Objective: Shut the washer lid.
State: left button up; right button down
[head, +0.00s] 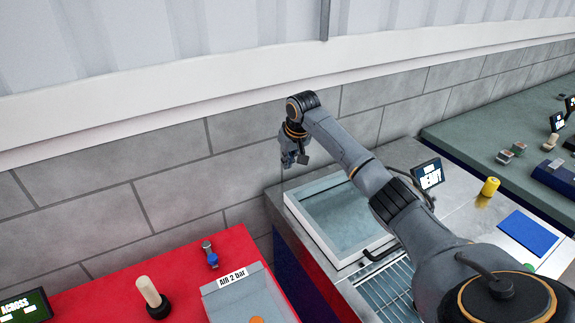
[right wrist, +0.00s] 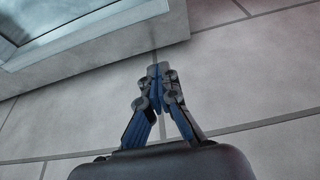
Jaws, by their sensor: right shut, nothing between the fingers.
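The washer lid (head: 335,212) is a pale frame around a grey-green window, on the steel washer bench (head: 415,160) in the head view. It looks low and near level; I cannot tell whether it is fully seated. A dark bar handle (head: 381,250) is at its near right edge. My right gripper (head: 289,164) is shut and empty, above the lid's far left corner near the wall. In the right wrist view the closed fingers (right wrist: 158,72) point at the wall, and part of the lid (right wrist: 75,45) is at upper left, apart from them. My left gripper is out of view.
A block wall (head: 165,190) stands close behind. A small screen (head: 427,174), a yellow cylinder (head: 490,187) and a blue pad (head: 528,232) are on the right. A slatted grate (head: 385,288) lies in front. A red bench (head: 120,285) is at left.

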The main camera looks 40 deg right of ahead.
jog(key=p+x, duration=0.1)
jog(key=x, duration=0.6)
jog(key=shift+s+d+f+p, duration=0.1)
jog(key=shift+f+p, duration=0.05)
jog(key=shift+p, duration=0.15)
jog(key=s+p, duration=0.2)
jog(key=s, duration=0.1)
jog(key=shift+s+a, duration=0.25)
jog(key=shift+s, duration=0.15)
jog(key=shift+f, duration=0.15)
